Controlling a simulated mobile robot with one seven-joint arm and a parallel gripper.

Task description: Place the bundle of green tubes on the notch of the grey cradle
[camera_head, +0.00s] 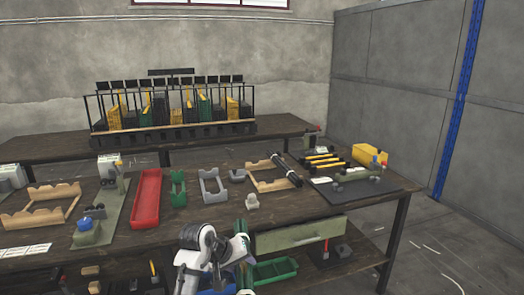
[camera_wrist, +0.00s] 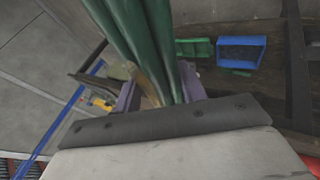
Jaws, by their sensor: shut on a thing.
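The bundle of green tubes (camera_wrist: 143,35) runs up and away between my fingers in the wrist view. My gripper (camera_wrist: 160,92) is shut on it. In the head view my gripper (camera_head: 242,252) is in front of the table's front edge, with short green tube parts showing above and below it. The grey cradle (camera_head: 213,188) stands on the table, farther back and a little left of my gripper, and looks empty. Its notched ends face up. The cradle cannot be made out in the wrist view.
A green cradle (camera_head: 178,190) and a red tray (camera_head: 147,198) stand left of the grey cradle. Small grey blocks (camera_head: 252,201), a wooden cradle (camera_head: 268,183) and a dark cylinder (camera_head: 288,172) are to its right.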

